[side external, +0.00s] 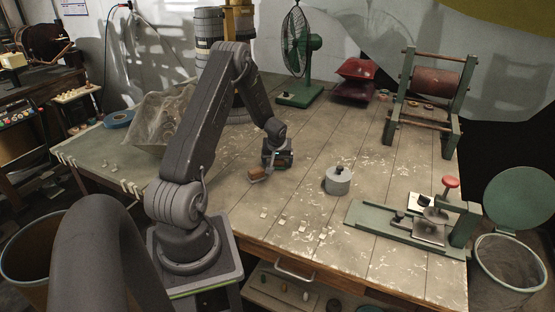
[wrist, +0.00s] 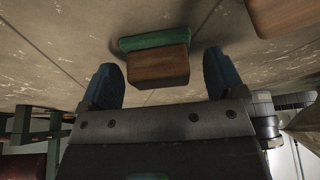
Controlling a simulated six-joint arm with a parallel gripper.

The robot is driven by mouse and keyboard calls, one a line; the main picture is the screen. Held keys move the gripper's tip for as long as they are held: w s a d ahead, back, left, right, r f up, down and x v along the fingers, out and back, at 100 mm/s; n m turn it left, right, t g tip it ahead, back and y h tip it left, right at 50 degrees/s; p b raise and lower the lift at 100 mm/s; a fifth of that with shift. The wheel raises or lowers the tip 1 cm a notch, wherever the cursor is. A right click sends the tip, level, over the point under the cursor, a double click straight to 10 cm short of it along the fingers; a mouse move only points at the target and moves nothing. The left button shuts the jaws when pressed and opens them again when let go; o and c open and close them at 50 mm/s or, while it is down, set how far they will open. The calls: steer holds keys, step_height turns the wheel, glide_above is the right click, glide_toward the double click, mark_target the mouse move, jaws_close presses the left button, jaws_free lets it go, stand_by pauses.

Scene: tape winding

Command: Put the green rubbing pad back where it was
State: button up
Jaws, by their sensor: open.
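The green rubbing pad (wrist: 155,43) shows in the wrist view as a green layer under a brown wooden block, resting on the table boards. My gripper (wrist: 160,62) is open, with one blue finger on each side of the wooden block and visible gaps to both. In the side external view my gripper (side external: 278,158) is low over the middle of the table and largely hides the pad. A second wooden block (side external: 258,174) lies just left of it; it also shows at the top right of the wrist view (wrist: 286,14).
A grey lidded pot (side external: 338,181) stands to the right of my gripper. Beyond it is a green bench fixture with a red knob (side external: 450,182). A green fan (side external: 299,60) and a roller stand (side external: 432,85) are at the back. Small pale chips (side external: 283,221) lie near the front edge.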

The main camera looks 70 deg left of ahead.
steer(key=v, duration=1.2)
steer(key=w+d+r+m+t, duration=0.1)
steer(key=w+d+r+m, duration=0.25)
steer(key=d+r, duration=0.8)
steer(key=s+d+r+m+t+h, duration=0.1)
steer(key=s+d+r+m, duration=0.2)
steer(key=d, duration=0.7)
steer(key=s+d+r+m+t+h, duration=0.1)
steer(key=s+d+r+m, duration=0.25)
steer(key=d, duration=0.65)
steer(key=s+d+r+m+h, duration=0.1)
steer(key=s+d+m+h, duration=0.1)
steer(key=s+d, duration=0.6)
steer(key=shift+r+m+t, duration=0.25)
steer(key=shift+m+t, duration=0.15)
steer(key=shift+m, duration=0.4)
